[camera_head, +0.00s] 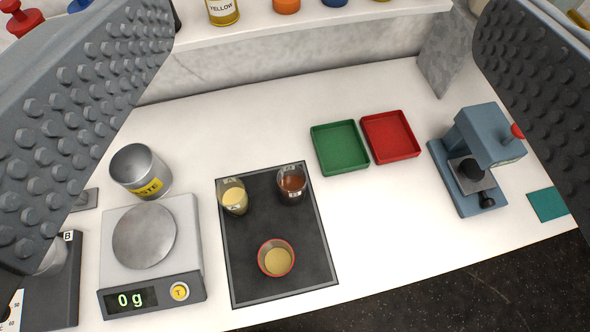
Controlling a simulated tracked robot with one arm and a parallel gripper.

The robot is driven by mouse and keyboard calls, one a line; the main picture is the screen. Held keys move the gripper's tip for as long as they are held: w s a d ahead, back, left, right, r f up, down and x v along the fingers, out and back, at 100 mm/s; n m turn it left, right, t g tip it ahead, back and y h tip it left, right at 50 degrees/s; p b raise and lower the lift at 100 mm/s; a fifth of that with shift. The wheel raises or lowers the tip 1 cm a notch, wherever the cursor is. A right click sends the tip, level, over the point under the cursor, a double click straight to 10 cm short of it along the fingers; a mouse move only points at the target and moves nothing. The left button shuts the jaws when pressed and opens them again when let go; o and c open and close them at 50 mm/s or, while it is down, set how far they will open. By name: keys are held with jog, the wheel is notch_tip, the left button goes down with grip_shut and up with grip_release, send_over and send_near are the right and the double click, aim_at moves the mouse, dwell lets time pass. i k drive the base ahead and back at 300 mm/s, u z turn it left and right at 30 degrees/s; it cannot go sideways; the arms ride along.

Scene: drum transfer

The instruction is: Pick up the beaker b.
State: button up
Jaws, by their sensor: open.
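My gripper (318,112) is open and empty, with its studded fingers wide apart at the left and right edges above the counter. At the far left, a dark plate (58,300) carries a label that reads B. A pale, rounded vessel (54,260) stands on it, mostly hidden by the left finger; I cannot tell whether it is beaker b. Two small glass vessels, one with yellowish contents (234,198) and one with brown contents (292,184), stand on a black mat (245,285).
A red-rimmed cup (276,259) stands on the mat. A scale (185,262) reading 0 g and a metal WASTE can (146,172) are left of it. Green (340,148) and red (390,137) trays and a blue-grey device (470,165) stand right. A shelf (290,36) runs behind.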

aim_at(291, 179)
jog(key=z, duration=0.25)
jog(key=k, duration=1)
jog(key=u, duration=0.25)
